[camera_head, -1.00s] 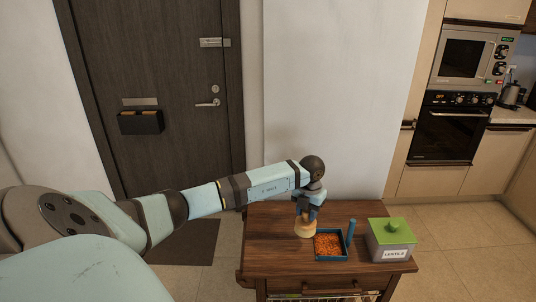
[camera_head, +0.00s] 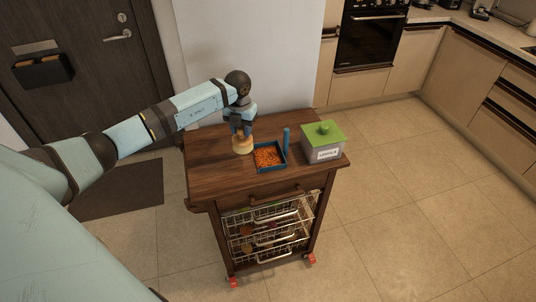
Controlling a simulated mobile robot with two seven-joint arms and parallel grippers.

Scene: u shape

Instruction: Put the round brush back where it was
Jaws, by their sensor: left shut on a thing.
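The round brush (camera_head: 242,145) is a pale, wooden-coloured round piece at the left part of the wooden cart top. My left gripper (camera_head: 241,131) comes down on it from above and is shut on it. The brush's underside is at or just above the cart top; I cannot tell whether it touches. The gripper hides the brush's upper part. My right gripper is not in view.
On the cart (camera_head: 215,178), a blue dustpan-like tray (camera_head: 269,157) with orange bits and an upright blue handle stands right of the brush. A grey box with a green lid (camera_head: 323,142), labelled, stands further right. Wire baskets (camera_head: 268,232) hang below. The cart top's left front is clear.

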